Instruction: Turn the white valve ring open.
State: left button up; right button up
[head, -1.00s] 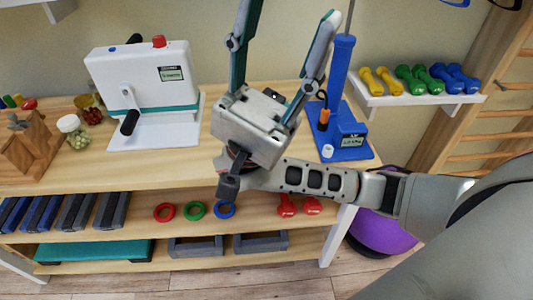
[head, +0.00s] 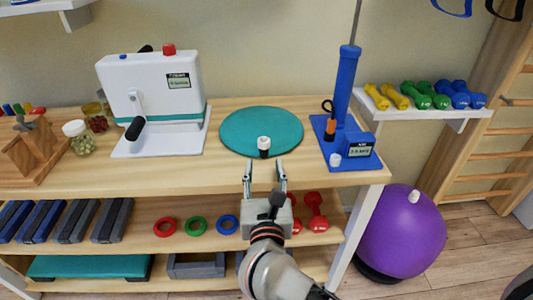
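A teal round cushion (head: 240,128) lies on the wooden bench. A small white ring-like piece (head: 264,142) with a black lower part sits at its front edge; it looks like the valve ring. A small white knob (head: 335,160) also stands on the base of the blue pump (head: 345,85); I cannot tell for sure which is meant. My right gripper (head: 264,168) is open and empty at the bench's front edge. Its two fingers point away from me, toward the white piece, just short of it. My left gripper is out of view.
A white crank machine (head: 150,85) stands left of the cushion. Jars and a wooden block are at the far left. Coloured dumbbells (head: 424,95) lie on the right wall shelf. A purple ball (head: 402,235) stands right of the bench.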

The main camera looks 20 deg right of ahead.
aim_at(264, 149)
jog(key=x, duration=0.7)
jog(key=c, duration=1.1)
